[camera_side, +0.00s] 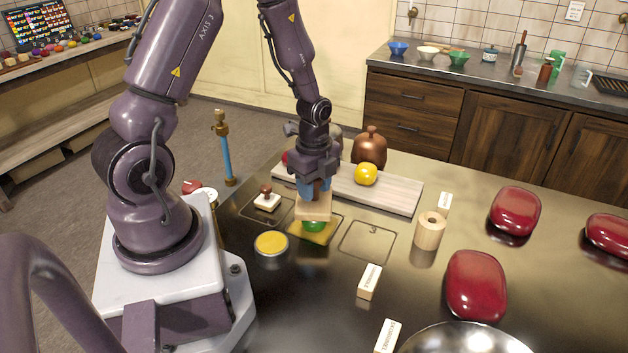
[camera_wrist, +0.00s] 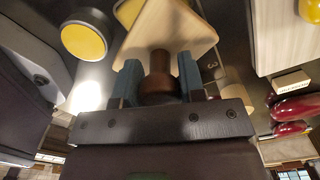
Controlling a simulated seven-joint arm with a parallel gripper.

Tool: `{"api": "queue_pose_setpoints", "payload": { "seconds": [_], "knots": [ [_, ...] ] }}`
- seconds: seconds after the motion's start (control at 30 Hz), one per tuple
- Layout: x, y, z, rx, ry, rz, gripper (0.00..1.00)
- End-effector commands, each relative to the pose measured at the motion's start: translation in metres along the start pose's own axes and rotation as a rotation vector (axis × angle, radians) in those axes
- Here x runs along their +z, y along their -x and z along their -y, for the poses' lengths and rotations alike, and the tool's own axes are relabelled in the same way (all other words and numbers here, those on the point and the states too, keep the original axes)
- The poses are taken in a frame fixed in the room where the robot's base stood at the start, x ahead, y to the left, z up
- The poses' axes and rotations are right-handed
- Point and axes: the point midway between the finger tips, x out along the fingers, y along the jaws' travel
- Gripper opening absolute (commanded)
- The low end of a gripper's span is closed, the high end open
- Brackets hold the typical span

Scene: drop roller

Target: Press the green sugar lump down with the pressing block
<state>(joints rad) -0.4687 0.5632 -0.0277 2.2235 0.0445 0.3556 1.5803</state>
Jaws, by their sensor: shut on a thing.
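My gripper (camera_side: 316,187) is shut on the brown knob of the pressing block (camera_side: 313,207), a pale wooden block. In the wrist view, my gripper's blue fingers (camera_wrist: 158,78) stand either side of the knob, and the block (camera_wrist: 168,32) hides most of what is under it. The green sugar lump (camera_side: 314,226) sits on a yellow square plate (camera_side: 325,236), directly below the block. Its top is covered by the block; I cannot tell if they touch or a thin gap remains. The yellow plate also shows at the wrist view's top edge (camera_wrist: 126,11).
A round tin with yellow contents (camera_side: 271,243) stands left of the plate, a small stamp (camera_side: 267,199) behind it. An outlined empty square (camera_side: 367,241) lies right. A wooden board (camera_side: 397,193) with a yellow fruit (camera_side: 366,174) is behind. A wooden cylinder (camera_side: 429,232) stands further right.

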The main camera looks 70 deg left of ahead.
Motion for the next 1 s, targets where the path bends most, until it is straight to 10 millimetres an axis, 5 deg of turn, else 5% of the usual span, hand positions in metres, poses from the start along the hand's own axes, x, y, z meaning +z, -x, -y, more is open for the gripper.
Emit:
{"api": "queue_pose_setpoints", "payload": {
  "seconds": [1.0],
  "knots": [
    [0.000,-0.012,0.001,-0.002,0.001,0.000,0.09]
  ]
}}
